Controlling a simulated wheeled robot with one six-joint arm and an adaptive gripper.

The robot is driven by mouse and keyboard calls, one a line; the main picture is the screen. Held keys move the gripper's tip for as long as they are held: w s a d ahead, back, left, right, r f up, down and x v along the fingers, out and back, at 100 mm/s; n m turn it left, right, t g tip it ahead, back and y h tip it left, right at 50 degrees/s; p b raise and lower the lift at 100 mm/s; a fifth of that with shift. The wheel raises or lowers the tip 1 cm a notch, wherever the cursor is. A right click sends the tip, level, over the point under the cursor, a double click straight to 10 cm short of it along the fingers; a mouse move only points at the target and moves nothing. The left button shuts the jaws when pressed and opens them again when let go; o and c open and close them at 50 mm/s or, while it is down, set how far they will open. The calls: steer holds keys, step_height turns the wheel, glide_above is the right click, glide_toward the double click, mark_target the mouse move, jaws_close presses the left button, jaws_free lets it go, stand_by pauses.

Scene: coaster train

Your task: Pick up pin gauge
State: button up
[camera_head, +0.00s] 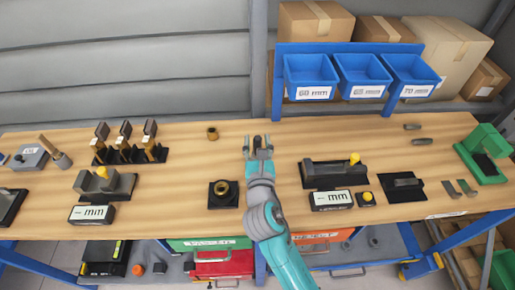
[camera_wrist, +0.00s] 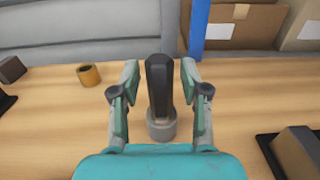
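An upright piece with a dark faceted top (camera_wrist: 159,82) and a grey round base (camera_wrist: 161,127) stands between my fingers in the wrist view. It looks like the pin gauge, but I cannot be sure. My gripper (camera_wrist: 157,92) is open, one finger on each side of it, with gaps visible on both sides. In the head view my gripper (camera_head: 258,145) is over the middle of the workbench, and the piece is mostly hidden there. Several similar dark-topped pieces stand in a black rack (camera_head: 130,155) at left.
A brass ring (camera_head: 212,133) lies left of my gripper. A black block with a brass ring (camera_head: 223,194) is nearer the front. A black fixture with a yellow knob (camera_head: 322,175) stands at right. Blue bins (camera_head: 310,76) are behind. Bare wood (camera_head: 190,180) separates these items.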

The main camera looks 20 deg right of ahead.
jaws_close()
steer(key=shift+r, duration=0.15)
